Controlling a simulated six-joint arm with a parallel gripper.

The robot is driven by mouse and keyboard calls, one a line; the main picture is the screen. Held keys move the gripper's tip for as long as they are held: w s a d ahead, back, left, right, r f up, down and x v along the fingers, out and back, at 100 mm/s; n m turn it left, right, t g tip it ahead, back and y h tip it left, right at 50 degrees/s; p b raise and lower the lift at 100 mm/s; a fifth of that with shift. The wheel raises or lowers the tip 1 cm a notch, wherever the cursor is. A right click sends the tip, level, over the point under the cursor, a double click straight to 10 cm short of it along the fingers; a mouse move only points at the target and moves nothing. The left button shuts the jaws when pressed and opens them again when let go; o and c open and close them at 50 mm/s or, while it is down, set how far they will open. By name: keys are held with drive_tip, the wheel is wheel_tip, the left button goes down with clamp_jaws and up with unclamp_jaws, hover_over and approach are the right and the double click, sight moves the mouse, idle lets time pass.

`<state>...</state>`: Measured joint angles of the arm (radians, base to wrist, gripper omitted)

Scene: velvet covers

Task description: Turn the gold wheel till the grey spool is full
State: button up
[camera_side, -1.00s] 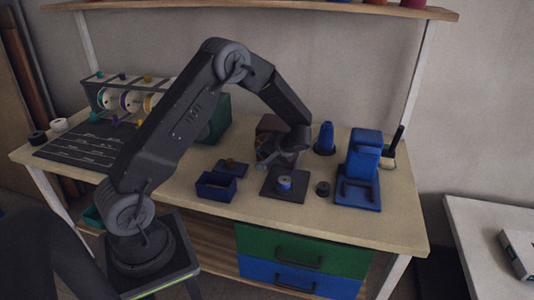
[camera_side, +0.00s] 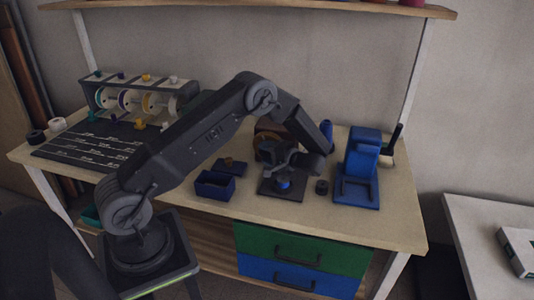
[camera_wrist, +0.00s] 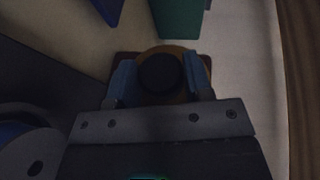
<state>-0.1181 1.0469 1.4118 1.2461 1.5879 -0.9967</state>
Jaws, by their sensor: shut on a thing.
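The gold wheel (camera_wrist: 185,54) shows in the wrist view with a dark round knob (camera_wrist: 161,73) at its middle. The two light-blue fingertips of my gripper (camera_wrist: 161,82) stand on either side of this knob, shut on the wheel's middle part. In the side view the wheel (camera_side: 268,141) is a small gold patch on a brown box, mostly hidden by my gripper (camera_side: 265,151). A round thing with blue in it (camera_side: 283,185) sits on a dark square plate (camera_side: 270,192), partly under my wrist. I cannot tell if it is the grey spool, or how full it is.
A blue open box (camera_side: 215,187) stands left of the plate and a small dark ring (camera_side: 321,187) right of it. A blue stand (camera_side: 360,170) is further right. A rack with coloured wheels (camera_side: 140,97) stands at the back left. The front table edge is clear.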

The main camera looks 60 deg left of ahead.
idle(0.4)
drive_tip(key=o, duration=0.9)
drive_tip(key=v, duration=1.4)
drive_tip(key=shift+s+f, duration=0.1)
drive_tip(key=s+d+r+m+t+h, duration=0.3)
drive_tip(key=s+r+h, duration=0.5)
drive_tip(key=r, duration=0.7)
drive_tip(key=s+d+r+t+h, duration=0.1)
drive_tip(key=s+d+t+h, duration=0.1)
drive_tip(key=s, duration=0.4)
drive_tip(key=s+d+r+m+t+h, duration=0.1)
drive_tip(key=s+d+r+t+h, duration=0.1)
drive_tip(key=s, duration=0.4)
drive_tip(key=s+d+r+m+t+h, duration=0.1)
drive_tip(key=s+d+r+t+h, duration=0.1)
drive_tip(key=s+d+t, duration=0.2)
drive_tip(key=shift+s+d+r+t+h, duration=0.15)
drive_tip(key=shift+s+d, duration=0.1)
drive_tip(key=shift+s, duration=0.3)
drive_tip(key=shift+s+d+t+h, duration=0.15)
drive_tip(key=shift+s+d, duration=0.1)
drive_tip(key=shift+s, duration=0.3)
